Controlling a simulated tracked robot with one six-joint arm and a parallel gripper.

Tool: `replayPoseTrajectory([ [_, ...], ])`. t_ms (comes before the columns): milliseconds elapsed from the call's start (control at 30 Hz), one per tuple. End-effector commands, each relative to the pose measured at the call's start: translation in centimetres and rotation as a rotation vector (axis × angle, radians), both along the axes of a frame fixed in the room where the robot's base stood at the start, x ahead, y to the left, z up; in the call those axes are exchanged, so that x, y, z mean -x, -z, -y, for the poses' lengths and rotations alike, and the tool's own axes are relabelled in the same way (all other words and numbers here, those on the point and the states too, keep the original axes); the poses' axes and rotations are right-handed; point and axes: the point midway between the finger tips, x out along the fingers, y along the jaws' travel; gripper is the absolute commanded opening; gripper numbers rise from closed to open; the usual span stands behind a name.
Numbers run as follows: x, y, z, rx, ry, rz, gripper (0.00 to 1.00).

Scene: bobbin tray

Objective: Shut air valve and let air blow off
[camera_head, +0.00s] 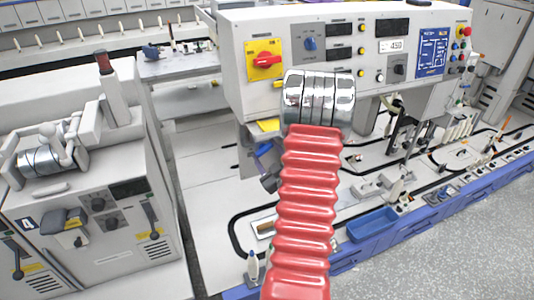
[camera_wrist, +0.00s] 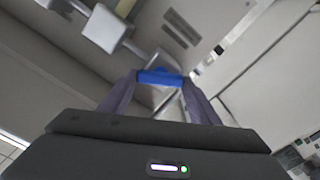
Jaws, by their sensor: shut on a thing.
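In the wrist view, my gripper (camera_wrist: 160,80) has its two grey fingers on either side of a blue handle (camera_wrist: 158,76), which I take to be the air valve's lever. The fingers are shut on it. A pale metallic part shows just beneath the handle between the fingers. In the head view, a blue part (camera_head: 263,149) shows below the control box, left of my red ribbed arm. My arm hides much of that spot, and the valve's body cannot be made out.
The white control box (camera_head: 350,60) carries a red switch (camera_head: 266,61) on a yellow plate. A machine block (camera_head: 90,220) stands at the left. A blue tray (camera_head: 372,224) lies near the bench's front edge. Grey floor is free at the lower right.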

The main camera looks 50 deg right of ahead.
Motion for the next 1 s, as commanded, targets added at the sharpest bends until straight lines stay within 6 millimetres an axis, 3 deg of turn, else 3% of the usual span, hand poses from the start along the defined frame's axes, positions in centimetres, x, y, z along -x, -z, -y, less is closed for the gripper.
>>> replayPoseTrajectory([
  [1000,0.02,0.66,-0.42,0.781,-0.004,-0.473,0.34],
])
